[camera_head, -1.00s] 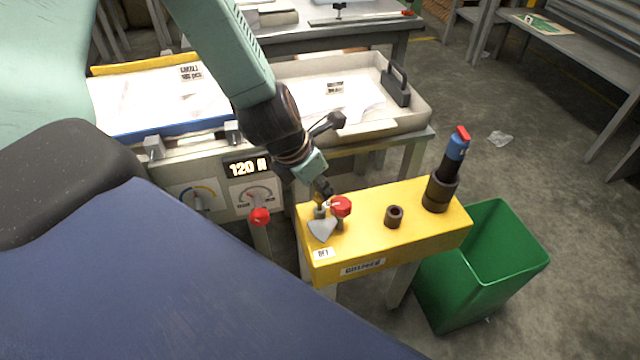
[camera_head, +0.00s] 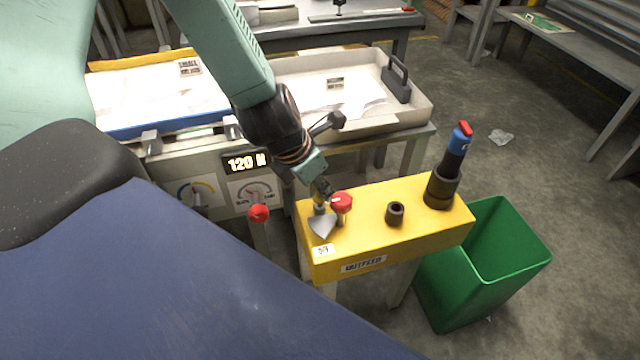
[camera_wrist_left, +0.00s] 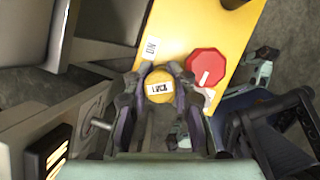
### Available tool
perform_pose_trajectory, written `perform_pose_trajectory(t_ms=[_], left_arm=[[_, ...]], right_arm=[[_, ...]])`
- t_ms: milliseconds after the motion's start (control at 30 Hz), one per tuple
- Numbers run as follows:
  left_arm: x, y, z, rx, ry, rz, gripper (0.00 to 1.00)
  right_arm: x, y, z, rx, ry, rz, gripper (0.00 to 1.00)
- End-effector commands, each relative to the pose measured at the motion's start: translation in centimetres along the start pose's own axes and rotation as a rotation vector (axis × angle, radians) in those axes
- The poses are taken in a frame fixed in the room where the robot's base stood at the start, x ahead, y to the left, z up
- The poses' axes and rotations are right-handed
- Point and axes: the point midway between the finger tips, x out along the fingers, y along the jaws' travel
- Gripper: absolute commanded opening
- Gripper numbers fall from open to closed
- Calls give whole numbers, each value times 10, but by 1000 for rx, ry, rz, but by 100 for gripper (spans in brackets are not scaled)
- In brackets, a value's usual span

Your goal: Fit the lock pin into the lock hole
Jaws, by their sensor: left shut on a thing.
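My left gripper (camera_head: 320,189) is shut on the lock pin, low over the left end of the yellow box (camera_head: 365,222). In the left wrist view the pin's round yellow head (camera_wrist_left: 160,85) with a white label sits between both fingers (camera_wrist_left: 160,100). The pin's shaft is hidden below its head. A grey pointed plate (camera_head: 322,227) lies just below the gripper on the box. The lock hole is hidden, and I cannot tell whether the pin is in it. My right gripper is in neither view.
A red knob (camera_head: 341,203) stands close to the right of the gripper. A short dark collar (camera_head: 395,213) and a tall dark holder with a blue, red-topped tool (camera_head: 458,140) stand farther right. A green bin (camera_head: 480,270) is beside the box. Another red knob (camera_head: 259,212) is at left.

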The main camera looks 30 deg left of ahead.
Motion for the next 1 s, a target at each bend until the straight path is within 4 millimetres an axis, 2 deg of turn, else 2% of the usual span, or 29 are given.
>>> perform_pose_trajectory(t_ms=[600, 633, 933, 1000], left_arm=[[7, 0, -3, 0, 0, -1, 1], [7, 0, -3, 0, 0, -1, 24], [7, 0, -3, 0, 1, -1, 50], [7, 0, -3, 0, 1, -2, 51]], right_arm=[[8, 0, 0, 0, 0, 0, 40], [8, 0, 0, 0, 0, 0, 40], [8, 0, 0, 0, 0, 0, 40], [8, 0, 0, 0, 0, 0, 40]])
